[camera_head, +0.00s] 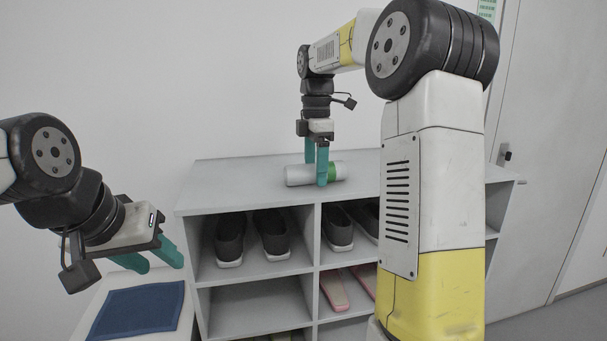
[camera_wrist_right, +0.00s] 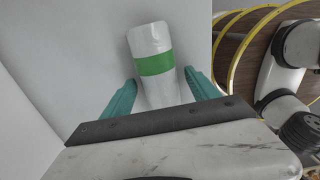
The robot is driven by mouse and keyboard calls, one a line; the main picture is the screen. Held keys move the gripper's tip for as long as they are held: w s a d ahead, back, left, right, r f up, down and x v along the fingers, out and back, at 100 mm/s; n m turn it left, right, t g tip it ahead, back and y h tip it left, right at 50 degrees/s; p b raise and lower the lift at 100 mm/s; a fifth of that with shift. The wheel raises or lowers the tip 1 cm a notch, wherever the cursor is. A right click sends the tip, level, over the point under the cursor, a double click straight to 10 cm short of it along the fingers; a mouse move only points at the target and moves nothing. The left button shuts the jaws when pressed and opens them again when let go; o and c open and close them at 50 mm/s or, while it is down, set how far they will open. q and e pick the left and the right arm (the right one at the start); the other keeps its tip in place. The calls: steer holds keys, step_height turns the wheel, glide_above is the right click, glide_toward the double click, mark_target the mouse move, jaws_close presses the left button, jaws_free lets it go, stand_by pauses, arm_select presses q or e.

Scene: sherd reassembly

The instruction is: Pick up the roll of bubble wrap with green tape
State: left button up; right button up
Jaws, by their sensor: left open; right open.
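The roll of bubble wrap (camera_head: 303,175) is a whitish cylinder with a green tape band, lying on top of the shelf unit. My right gripper (camera_head: 316,175) points down at it, with its teal fingers open on either side of the roll. In the right wrist view the roll (camera_wrist_right: 150,45) with its green band lies between the two open fingers (camera_wrist_right: 157,90), and its near end is hidden by the gripper body. I cannot tell whether the fingers touch it. My left gripper (camera_head: 156,258) is open and empty at the left, above a white surface with a blue cloth.
The grey shelf unit (camera_head: 240,180) has dark shoes (camera_head: 230,238) in its upper compartments and pink shoes (camera_head: 335,290) below. A folded blue cloth (camera_head: 138,310) lies at the lower left. The shelf top left of the roll is clear. A door (camera_head: 550,130) is at the right.

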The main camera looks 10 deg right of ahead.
steer(key=c, duration=1.4)
steer(key=shift+c, duration=0.2)
steer(key=shift+r, duration=0.15)
